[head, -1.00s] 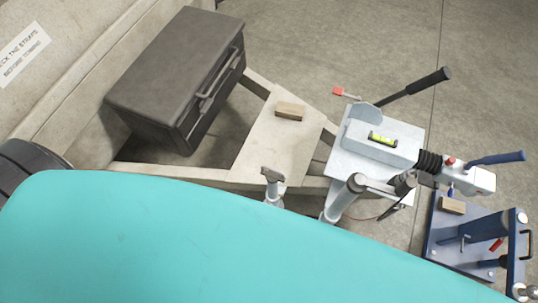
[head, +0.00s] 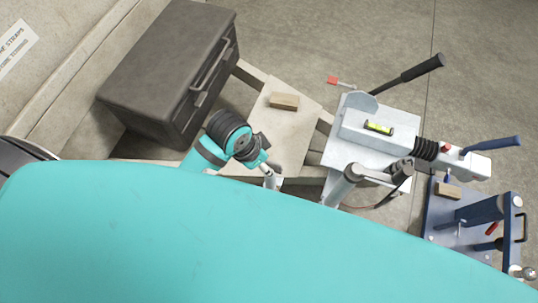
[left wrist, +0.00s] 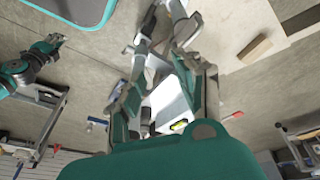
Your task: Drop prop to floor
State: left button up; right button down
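The prop (head: 271,180) is a slim grey metal tube at the near edge of the trailer frame (head: 285,145) in the head view. Its lower part is hidden behind my teal body. My left gripper (head: 268,164) is right at the prop's top, coming in from the left. In the left wrist view its two fingers (left wrist: 166,22) stand apart with a narrow gap at the tips. Whether they touch the prop is unclear. Another teal and black arm of mine shows at the left of that view; its gripper (left wrist: 50,42) is too small to read.
A dark toolbox (head: 170,70) stands left of the wooden block (head: 284,101) on the frame. The hitch with a spirit level (head: 379,128) and a clamped grey tube (head: 340,187) lies to the right. A blue stand (head: 440,215) is further right.

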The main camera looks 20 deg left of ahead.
pick_arm(q)
jog(key=w+r+m+g+y, duration=0.3)
jog(key=w+r+m+g, duration=0.15)
jog(key=w+m, duration=0.55)
jog(key=x, duration=1.1)
jog(key=b+x, duration=0.1)
jog(key=x, duration=0.4)
jog(key=shift+w+a+f, duration=0.15)
jog(key=shift+a+f, duration=0.1)
jog(key=shift+a, duration=0.05)
grip_shut()
